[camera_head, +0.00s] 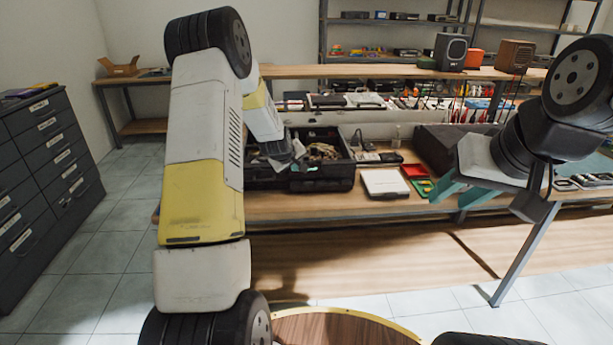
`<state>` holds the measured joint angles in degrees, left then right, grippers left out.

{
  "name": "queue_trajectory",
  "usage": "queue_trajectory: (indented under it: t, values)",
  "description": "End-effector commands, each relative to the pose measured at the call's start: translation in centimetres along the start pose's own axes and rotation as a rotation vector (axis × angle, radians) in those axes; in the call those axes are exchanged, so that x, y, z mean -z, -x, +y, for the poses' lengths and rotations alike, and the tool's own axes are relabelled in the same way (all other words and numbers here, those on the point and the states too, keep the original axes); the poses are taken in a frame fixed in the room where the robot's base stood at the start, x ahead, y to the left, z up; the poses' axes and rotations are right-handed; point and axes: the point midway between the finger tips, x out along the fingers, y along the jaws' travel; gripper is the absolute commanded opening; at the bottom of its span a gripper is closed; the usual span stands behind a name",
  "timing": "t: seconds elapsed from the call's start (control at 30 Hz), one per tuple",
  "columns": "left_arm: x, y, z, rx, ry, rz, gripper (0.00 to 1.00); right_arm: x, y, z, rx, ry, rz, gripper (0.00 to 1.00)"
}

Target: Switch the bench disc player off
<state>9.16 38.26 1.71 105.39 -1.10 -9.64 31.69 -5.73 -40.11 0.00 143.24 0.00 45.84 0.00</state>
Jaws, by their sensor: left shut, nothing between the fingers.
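A flat white box-shaped device (384,183) lies on the workbench near its front edge and may be the disc player; its controls are too small to make out. My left gripper (284,152) is partly hidden behind my own large white and yellow arm link. It is shut and empty, over the black crate and left of the white device. My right gripper (459,194) has teal fingers standing apart, open and empty, at the bench front to the right of the white device.
The black crate (325,180) holds loose parts. Red and green trays (414,171) and a dark case (450,143) lie to the right. Speakers (450,52) stand on the upper shelf. Dark drawers (45,165) stand at left. A round wooden top (345,330) is in front.

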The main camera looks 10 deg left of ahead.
Motion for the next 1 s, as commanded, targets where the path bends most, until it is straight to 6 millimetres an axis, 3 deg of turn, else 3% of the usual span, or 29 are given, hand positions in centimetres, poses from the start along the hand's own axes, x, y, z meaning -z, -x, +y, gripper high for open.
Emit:
queue_trajectory:
  t: [0.2, 0.4, 1.0]
  values:
    - [0.06, 0.04, 0.07, -0.001, 0.000, 0.001, 0.00, 0.00, 0.00, 0.00, 0.000, 0.000, 0.000, 0.34]
    - [0.09, 0.04, 0.09, -0.001, 0.000, 0.002, 0.00, 0.00, 0.00, 0.00, 0.000, 0.000, 0.000, 0.00]
    - [0.10, 0.05, 0.10, -0.002, -0.001, 0.002, 0.00, 0.00, 0.00, 0.00, 0.000, 0.000, 0.000, 0.00]
